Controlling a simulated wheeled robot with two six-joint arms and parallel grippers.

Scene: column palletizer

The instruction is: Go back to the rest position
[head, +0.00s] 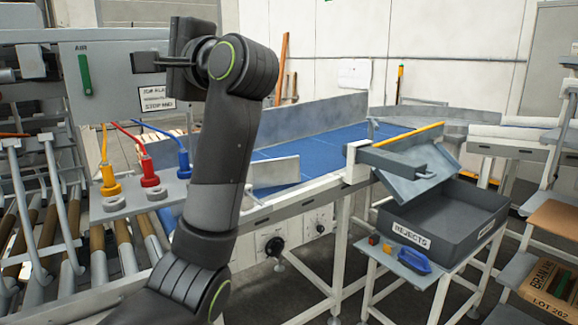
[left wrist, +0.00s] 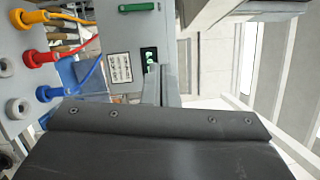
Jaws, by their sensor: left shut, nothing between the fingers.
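My left arm rises through the middle of the head view and bends at the top. My left gripper (head: 140,62) points left in front of the grey panel marked AIR (head: 110,55), right of the green lever (head: 85,75). Its fingers are shut with nothing between them. In the left wrist view the gripper (left wrist: 154,72) lies near a small green-lit spot (left wrist: 148,54) and the sign (left wrist: 120,67); I cannot tell whether it touches the panel. My right gripper is not in view.
Yellow (head: 109,178), red (head: 149,172) and blue (head: 183,162) hose plugs stand below the panel. A blue conveyor (head: 325,148) runs behind my arm. A grey REJECTS bin (head: 440,215) stands on a white stand at right, with a blue-handled brush (head: 414,261) beside it.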

